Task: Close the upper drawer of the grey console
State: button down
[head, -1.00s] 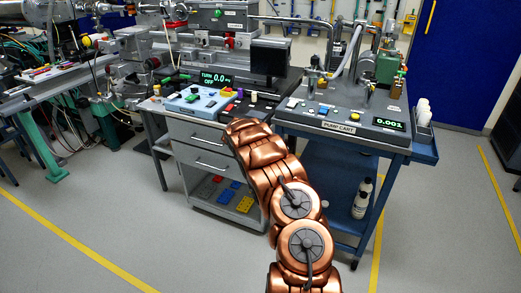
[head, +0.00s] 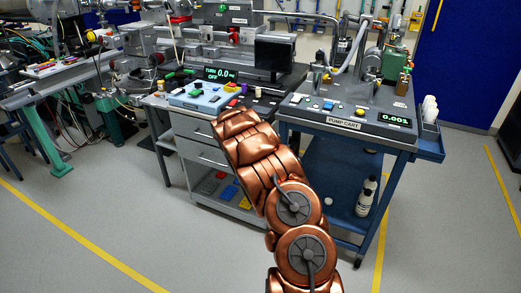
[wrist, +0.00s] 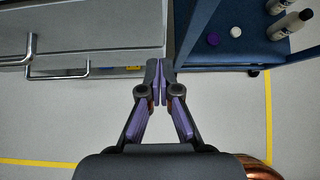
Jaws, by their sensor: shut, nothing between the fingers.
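The grey console (head: 181,177) stands left of centre in the head view, with an upper drawer (head: 188,125) and a lower drawer (head: 203,153), each with a bar handle. My arm covers their right part, and I cannot tell how far the upper drawer stands out. In the wrist view the upper drawer's handle (wrist: 31,45) is at the left edge, with the lower handle (wrist: 58,76) beside it. My gripper (wrist: 160,68) is shut and empty, just right of the drawer fronts' right end. I cannot tell whether it touches them. The head view hides the fingertips behind my arm.
A blue pump cart (head: 345,141) stands close on the right, with bottles (head: 364,197) on its lower shelf. The console's open bottom shelf (head: 215,203) holds coloured parts. Instruments and a black monitor (head: 274,56) stand above. The floor in front is clear.

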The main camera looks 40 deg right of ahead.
jog(key=v, duration=0.8)
jog(key=shift+s+d, duration=0.1)
